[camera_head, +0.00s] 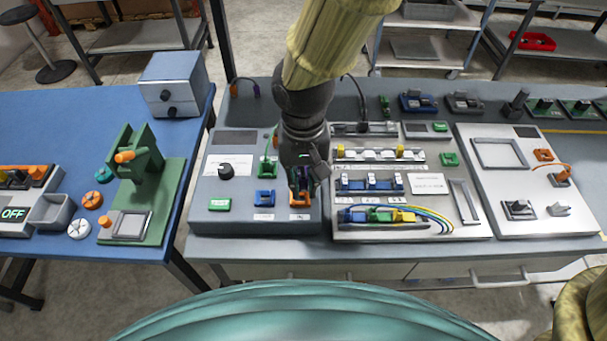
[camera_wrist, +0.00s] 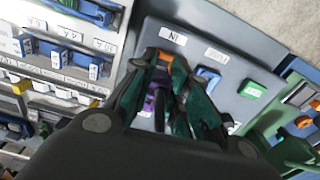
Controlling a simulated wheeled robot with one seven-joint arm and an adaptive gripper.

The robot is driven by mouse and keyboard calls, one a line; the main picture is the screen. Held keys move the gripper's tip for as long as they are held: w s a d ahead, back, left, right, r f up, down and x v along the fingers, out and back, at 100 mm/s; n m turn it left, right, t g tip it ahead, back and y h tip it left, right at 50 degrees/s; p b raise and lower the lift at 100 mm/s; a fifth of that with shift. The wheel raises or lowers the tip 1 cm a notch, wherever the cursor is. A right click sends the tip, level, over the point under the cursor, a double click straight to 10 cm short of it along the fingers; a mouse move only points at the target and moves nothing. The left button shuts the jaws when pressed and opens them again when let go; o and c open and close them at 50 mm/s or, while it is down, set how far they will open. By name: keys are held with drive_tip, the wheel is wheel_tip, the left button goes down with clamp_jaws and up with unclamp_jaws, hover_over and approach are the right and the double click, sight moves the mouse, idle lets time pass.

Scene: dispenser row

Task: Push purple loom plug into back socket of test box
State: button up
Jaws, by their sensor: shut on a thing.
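The test box (camera_head: 222,168) is the grey box at the left end of the grey table. Its front row has an orange socket (camera_head: 299,216), a blue socket (camera_head: 264,198) and a green socket (camera_head: 219,205). My gripper (camera_head: 303,190) points down over the orange socket's end of the box. In the wrist view, its dark green fingers are closed around a purple piece (camera_wrist: 149,104), apparently the loom plug. Orange (camera_wrist: 166,60) shows just beyond the fingertips. The fingers hide most of the plug, and whether it sits in a socket cannot be told. The back socket is not clearly visible.
A thin cable with orange and purple ends (camera_head: 257,90) stands behind the box. A green plug with a cable (camera_head: 265,168) is close left of my gripper. A panel with several connectors and coloured wires (camera_head: 420,228) adjoins on the right. The blue table (camera_head: 60,130) is left.

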drive_tip(key=shift+o, duration=1.4)
clamp_jaws()
drive_tip(key=shift+w+a+r+p, duration=0.1)
drive_tip(key=shift+w+r+p, duration=0.1)
drive_tip(key=shift+w+p, duration=0.45)
drive_tip(key=shift+m, duration=0.4)
drive_tip(key=w+p, duration=0.1)
drive_tip(key=w, duration=0.1)
drive_tip(key=w+p, duration=0.3)
drive_tip(key=shift+w+a+f, duration=0.2)
drive_tip(key=shift+w+a, duration=0.05)
drive_tip(key=shift+w, duration=0.15)
drive_tip(key=shift+w+f+p, duration=0.2)
drive_tip(key=shift+w+p, duration=0.3)
drive_tip(key=shift+w+f+b, duration=0.1)
drive_tip(key=shift+f+b, duration=0.85)
drive_tip(key=shift+f, duration=0.2)
drive_tip(key=shift+f, duration=0.25)
drive_tip(key=shift+f, duration=0.45)
